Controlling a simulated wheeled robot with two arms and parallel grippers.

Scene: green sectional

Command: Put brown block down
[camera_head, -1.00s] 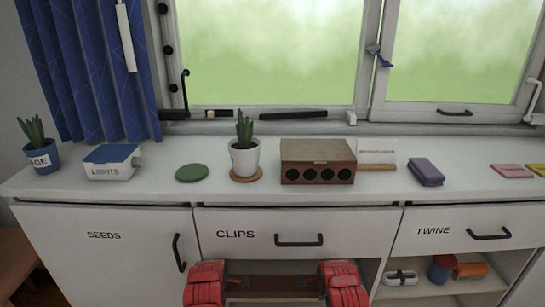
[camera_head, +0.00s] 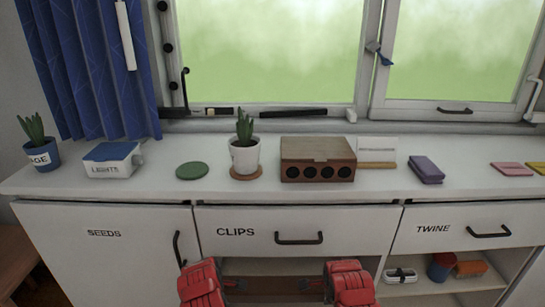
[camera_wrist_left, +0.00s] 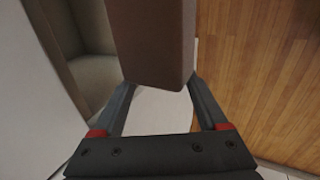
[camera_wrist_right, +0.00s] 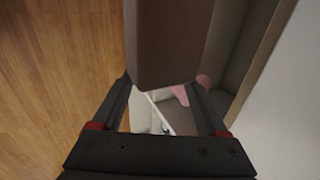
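The brown block is a long, plain brown bar spanning my two grippers. In the left wrist view the brown block (camera_wrist_left: 155,45) lies between the fingertips of my left gripper (camera_wrist_left: 162,84), which touch its sides. In the right wrist view the brown block (camera_wrist_right: 168,45) is likewise between the fingertips of my right gripper (camera_wrist_right: 160,84). In the head view the red left gripper and red right gripper are low in front of the cabinet, and the block between them is dark and partly cut off.
An open shelf (camera_head: 440,286) is below TWINE. Wooden floor (camera_wrist_left: 270,70) shows.

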